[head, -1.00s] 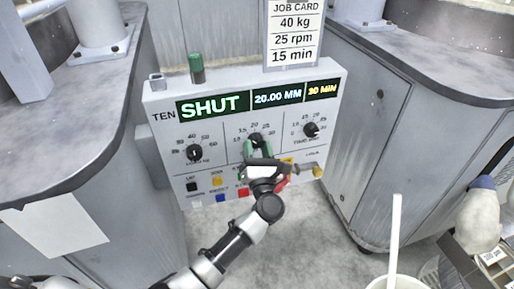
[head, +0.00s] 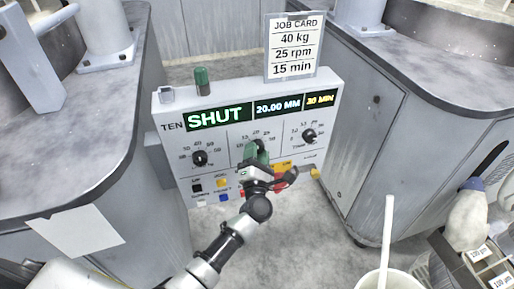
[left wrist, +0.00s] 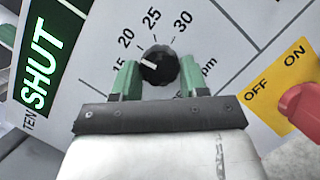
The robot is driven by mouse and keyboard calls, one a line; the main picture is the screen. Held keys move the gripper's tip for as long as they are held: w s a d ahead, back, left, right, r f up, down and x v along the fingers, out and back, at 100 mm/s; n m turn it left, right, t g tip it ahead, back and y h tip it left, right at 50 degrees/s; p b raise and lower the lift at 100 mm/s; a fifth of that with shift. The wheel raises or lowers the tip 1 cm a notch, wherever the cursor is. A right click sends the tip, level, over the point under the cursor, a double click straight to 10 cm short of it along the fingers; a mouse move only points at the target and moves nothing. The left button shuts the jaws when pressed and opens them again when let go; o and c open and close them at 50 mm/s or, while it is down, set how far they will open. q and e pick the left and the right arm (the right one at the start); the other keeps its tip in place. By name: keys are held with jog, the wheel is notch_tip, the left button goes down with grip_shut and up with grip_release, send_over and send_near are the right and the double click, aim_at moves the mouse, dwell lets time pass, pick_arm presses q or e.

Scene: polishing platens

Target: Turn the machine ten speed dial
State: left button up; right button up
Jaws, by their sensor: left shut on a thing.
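The grey control panel of machine ten (head: 170,140) faces me. Its middle dial is the speed dial, a black knob (left wrist: 160,65) with a white mark and printed numbers 15 to 30 around it. In the left wrist view the mark points left, roughly toward the 15. My left gripper (head: 257,150) is shut on this knob, one green fingertip on each side; it also shows in the left wrist view (left wrist: 160,80). My right gripper is not in view.
A load dial (head: 200,158) and a timer dial (head: 309,135) flank it. A red knob (left wrist: 302,108) by an ON/OFF label sits close to my gripper. The display (head: 216,117) reads SHUT. A job card (head: 294,48) stands above, reading 40 kg, 25 rpm, 15 min.

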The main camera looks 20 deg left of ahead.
pick_arm(q)
jog(key=shift+s+r+m+g+h+p, duration=0.1)
jog(key=shift+m+g+h+p, duration=0.35)
jog(key=shift+m+p, duration=1.5)
jog(key=shift+w+r+m+g+h+p, duration=0.15)
jog(key=shift+m+g+h+p, duration=0.3)
jog(key=shift+m+p, duration=1.45)
jog(key=shift+s+r+m+g+h+p, duration=0.15)
jog(key=shift+m+g+h+p, duration=0.3)
jog(key=shift+m+p, duration=1.45)
jog(key=shift+f+n+p, duration=0.1)
jog(key=shift+n+p, duration=0.55)
jog(key=o, duration=0.9)
jog(key=v, duration=1)
jog(key=shift+s, duration=0.4)
